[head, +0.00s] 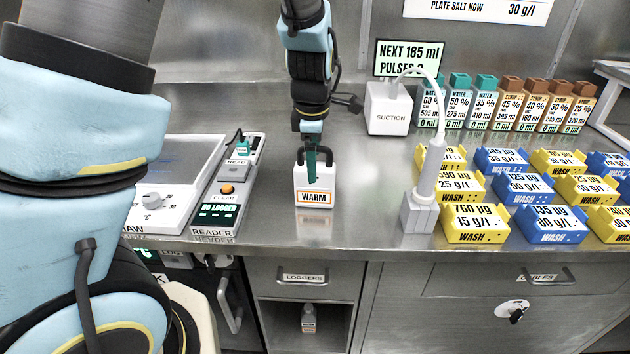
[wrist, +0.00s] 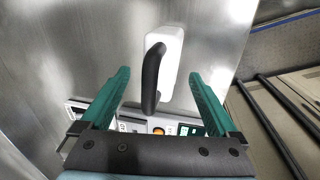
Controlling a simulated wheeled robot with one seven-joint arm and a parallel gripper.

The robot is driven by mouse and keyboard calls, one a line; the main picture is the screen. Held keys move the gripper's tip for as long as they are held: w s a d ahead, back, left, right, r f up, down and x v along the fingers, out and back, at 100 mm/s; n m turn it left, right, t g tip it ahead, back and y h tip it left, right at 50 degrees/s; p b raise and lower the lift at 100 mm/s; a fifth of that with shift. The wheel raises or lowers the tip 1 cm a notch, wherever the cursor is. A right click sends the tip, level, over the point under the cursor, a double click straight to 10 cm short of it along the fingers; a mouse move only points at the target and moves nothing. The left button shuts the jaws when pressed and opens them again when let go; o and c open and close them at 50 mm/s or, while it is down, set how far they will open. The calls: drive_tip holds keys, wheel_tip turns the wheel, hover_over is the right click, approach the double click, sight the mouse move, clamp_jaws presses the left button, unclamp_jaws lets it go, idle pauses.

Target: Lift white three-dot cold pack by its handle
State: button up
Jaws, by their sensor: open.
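A white pack (head: 315,198) stands upright on the steel bench, with an orange-bordered label reading "WARM" on its front. I cannot make out any dots on it. Its black handle (head: 330,158) rises from the top, partly hidden by my gripper (head: 312,163). In the wrist view, the white pack (wrist: 172,50) and its dark curved handle (wrist: 151,78) show between the green fingers of my gripper (wrist: 160,75). The fingers are open, with a visible gap on each side of the handle.
A white suction unit (head: 388,110) stands behind to the right, and a grey-white holder (head: 419,212) stands to the right. Several yellow and blue wash blocks (head: 475,223) fill the right side. Bare bench surrounds the pack.

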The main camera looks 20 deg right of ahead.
drive_tip(key=shift+w+f, duration=0.15)
drive_tip(key=shift+f, duration=0.6)
drive_tip(key=shift+c, duration=0.3)
clamp_jaws()
